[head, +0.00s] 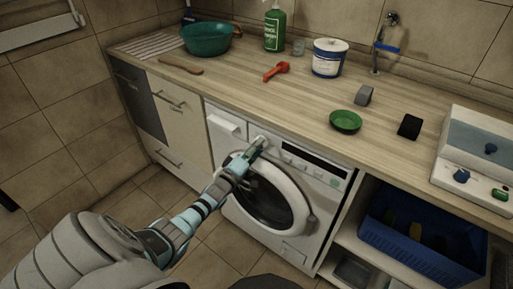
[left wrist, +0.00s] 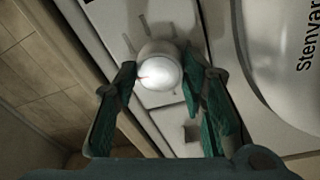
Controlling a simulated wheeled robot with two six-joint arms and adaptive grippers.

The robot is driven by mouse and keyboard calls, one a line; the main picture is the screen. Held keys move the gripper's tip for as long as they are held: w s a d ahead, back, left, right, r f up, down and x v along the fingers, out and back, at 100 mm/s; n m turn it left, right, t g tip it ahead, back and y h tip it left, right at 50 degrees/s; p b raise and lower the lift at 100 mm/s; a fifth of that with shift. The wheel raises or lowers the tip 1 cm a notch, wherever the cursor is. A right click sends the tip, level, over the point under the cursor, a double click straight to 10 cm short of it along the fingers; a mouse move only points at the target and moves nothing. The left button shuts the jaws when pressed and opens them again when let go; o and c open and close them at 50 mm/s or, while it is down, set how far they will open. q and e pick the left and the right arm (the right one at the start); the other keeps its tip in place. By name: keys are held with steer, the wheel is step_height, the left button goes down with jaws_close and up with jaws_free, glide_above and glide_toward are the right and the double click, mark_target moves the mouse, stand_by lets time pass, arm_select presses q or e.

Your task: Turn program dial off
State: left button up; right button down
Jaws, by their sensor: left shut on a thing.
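The washing machine (head: 310,229) stands under the counter with its round door shut. Its program dial (left wrist: 160,72) is a pale round knob with a red mark pointing left in the left wrist view. Small tick marks show on the panel around it. My left gripper (left wrist: 162,84) has one green finger on each side of the dial and is shut on it. In the head view my left gripper (head: 257,147) reaches the machine's front panel and mostly hides the dial. My right gripper is not in view.
The detergent drawer (head: 226,126) is left of the dial. On the counter (head: 300,105) are a teal basin (head: 207,40), a green bottle (head: 274,28), a white tub (head: 329,58), a red tool (head: 277,71) and a green dish (head: 345,121). A blue crate (head: 410,250) sits at right.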

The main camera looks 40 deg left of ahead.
arm_select(q)
steer(key=shift+r+n, duration=0.15)
steer(key=shift+n, duration=0.95)
steer(key=o, duration=1.2)
steer(key=shift+c, duration=0.2)
steer(key=s+d+f, duration=0.1)
steer(key=s, duration=1)
steer(key=shift+s+f, duration=0.15)
steer(key=shift+s, duration=0.25)
steer(key=shift+d, duration=0.1)
